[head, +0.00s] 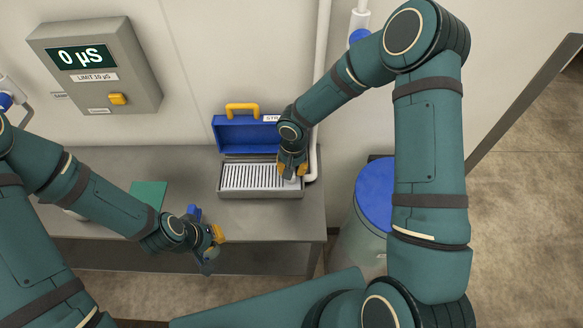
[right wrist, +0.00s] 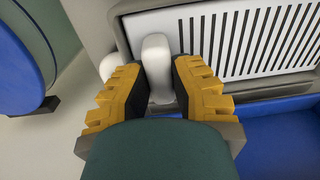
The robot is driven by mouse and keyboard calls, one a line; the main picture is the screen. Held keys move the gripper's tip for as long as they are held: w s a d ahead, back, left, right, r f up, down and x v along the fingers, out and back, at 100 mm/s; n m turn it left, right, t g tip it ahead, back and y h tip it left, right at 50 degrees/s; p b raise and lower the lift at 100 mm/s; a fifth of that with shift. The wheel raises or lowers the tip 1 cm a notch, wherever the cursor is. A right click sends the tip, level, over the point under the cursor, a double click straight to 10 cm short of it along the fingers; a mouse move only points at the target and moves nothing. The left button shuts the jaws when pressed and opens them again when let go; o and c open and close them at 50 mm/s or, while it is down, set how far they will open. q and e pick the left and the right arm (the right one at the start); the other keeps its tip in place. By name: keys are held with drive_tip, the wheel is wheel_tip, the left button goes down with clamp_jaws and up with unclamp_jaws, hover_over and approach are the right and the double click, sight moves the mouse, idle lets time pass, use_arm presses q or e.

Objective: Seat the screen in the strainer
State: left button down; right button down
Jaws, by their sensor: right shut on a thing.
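The white slatted screen (head: 255,177) lies over the grey strainer box (head: 258,194) on the bench, framed by its rim. I cannot tell whether it is fully down. My right gripper (head: 291,172) is at the screen's right end. In the right wrist view my right gripper (right wrist: 160,85) is shut on the screen's pale rounded tab (right wrist: 156,55), with the slats (right wrist: 235,38) to its right. My left gripper (head: 212,250) is empty, its fingers apart, in front of the strainer and to its left, near the bench's front edge.
An open blue lid (head: 240,134) with a yellow handle stands behind the strainer. A blue-topped drum (head: 375,195) is right of the bench, beside a white pipe (head: 320,90). A meter box (head: 95,65) hangs on the wall. A green sheet (head: 148,193) lies on the left bench.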

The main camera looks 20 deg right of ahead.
drive_tip(key=shift+f, duration=0.1)
drive_tip(key=c, duration=1)
unclamp_jaws()
